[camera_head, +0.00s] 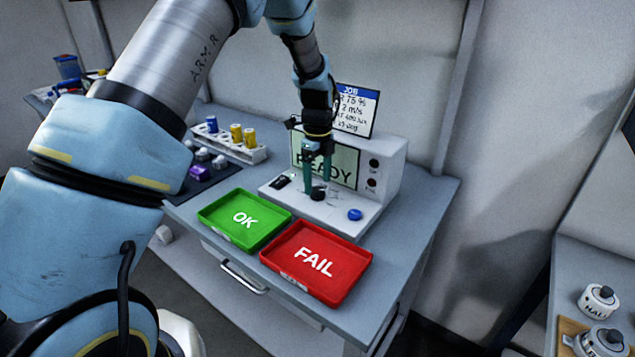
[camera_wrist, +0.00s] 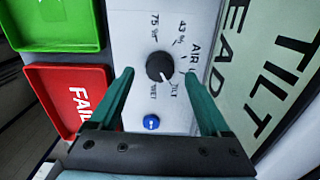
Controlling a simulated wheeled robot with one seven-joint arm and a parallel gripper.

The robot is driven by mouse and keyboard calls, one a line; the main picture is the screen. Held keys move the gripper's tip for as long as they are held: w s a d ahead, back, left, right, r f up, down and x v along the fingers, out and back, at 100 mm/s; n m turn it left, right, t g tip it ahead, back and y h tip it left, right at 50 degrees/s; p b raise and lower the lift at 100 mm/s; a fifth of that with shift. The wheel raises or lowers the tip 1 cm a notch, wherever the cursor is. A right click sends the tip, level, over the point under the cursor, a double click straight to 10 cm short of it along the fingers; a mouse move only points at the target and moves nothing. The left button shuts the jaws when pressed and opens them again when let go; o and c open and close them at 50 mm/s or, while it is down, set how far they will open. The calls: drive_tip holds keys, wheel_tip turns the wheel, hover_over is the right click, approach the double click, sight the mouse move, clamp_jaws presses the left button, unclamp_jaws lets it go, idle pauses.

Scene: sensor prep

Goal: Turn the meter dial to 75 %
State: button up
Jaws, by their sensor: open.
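The meter (camera_head: 395,165) is a pale box on the table with a lit screen reading READY. Its black dial (camera_head: 318,193) sits on the flat front panel and also shows in the wrist view (camera_wrist: 159,67). The dial's white mark points toward the TILT label; other labels around it include 75, 43, AIR and WET. My gripper (camera_head: 318,186) points down at the dial, open and empty. In the wrist view its green fingers (camera_wrist: 159,73) lie either side of the dial with gaps. I cannot tell how far above the panel the tips are.
A blue button (camera_head: 355,214) is beside the dial. A green OK tray (camera_head: 213,213) and a red FAIL tray (camera_head: 350,283) lie in front. A rack (camera_head: 225,146) with blue and yellow cylinders stands left. A job card (camera_head: 357,108) stands behind the meter.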

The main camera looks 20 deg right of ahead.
sight(318, 193)
drive_tip(key=shift+f+p, duration=0.3)
drive_tip(key=shift+f, duration=1.1)
drive_tip(key=shift+c, duration=0.2)
clamp_jaws()
